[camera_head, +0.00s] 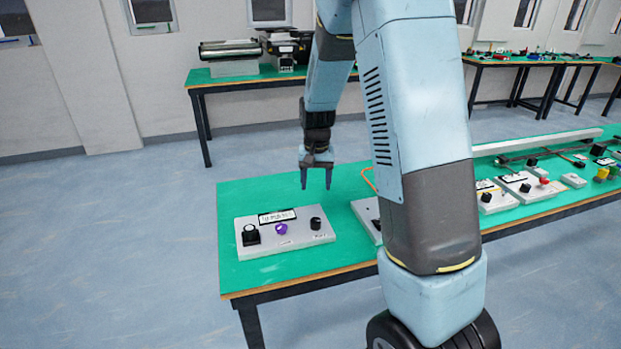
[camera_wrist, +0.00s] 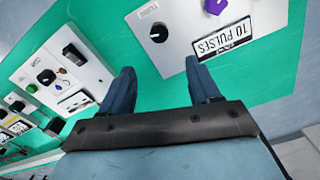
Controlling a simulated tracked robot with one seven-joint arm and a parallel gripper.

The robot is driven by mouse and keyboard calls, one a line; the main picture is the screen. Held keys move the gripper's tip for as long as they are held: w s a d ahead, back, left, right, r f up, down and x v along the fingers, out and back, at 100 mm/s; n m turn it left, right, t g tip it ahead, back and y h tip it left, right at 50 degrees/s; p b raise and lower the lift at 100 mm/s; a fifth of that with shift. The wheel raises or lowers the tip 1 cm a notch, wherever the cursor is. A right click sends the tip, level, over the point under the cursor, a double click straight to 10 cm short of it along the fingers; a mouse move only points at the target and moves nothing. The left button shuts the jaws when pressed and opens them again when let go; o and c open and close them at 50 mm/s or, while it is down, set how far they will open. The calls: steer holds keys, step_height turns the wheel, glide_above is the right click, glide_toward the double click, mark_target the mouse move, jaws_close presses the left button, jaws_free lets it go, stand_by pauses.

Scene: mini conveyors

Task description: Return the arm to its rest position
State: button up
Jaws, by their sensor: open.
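My gripper (camera_head: 316,179) hangs from my blue arm with its fingers pointing down, above the left part of the green table. The two fingers are apart with nothing between them. In the wrist view my gripper (camera_wrist: 160,82) shows open over bare green tabletop. A grey control panel (camera_head: 268,243) with a black knob (camera_head: 316,223), a purple knob (camera_head: 281,229) and a black switch lies just in front of and below the fingers. The wrist view shows this panel (camera_wrist: 180,45) at the top, with a "10 PULSES" label. My gripper looks clear of the panel.
The green table (camera_head: 239,277) runs to the right with more panels (camera_head: 526,187) and a long conveyor (camera_head: 540,143). My arm hides part of a second panel (camera_head: 366,217). Another green table (camera_head: 222,80) with machines stands behind. Open blue floor lies left of the table.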

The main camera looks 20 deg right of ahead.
steer(key=s+r+n+t, duration=0.1)
steer(key=s+r+t, duration=0.1)
steer(key=s+r, duration=0.9)
steer(key=s+r+n+t, duration=0.2)
steer(key=s+r+t, duration=0.1)
steer(key=s+r, duration=0.9)
steer(key=s, duration=0.5)
steer(key=shift+s+d+r+n+t, duration=0.15)
steer(key=shift+s+r+n+t, duration=0.05)
steer(key=shift+s+n+t, duration=0.15)
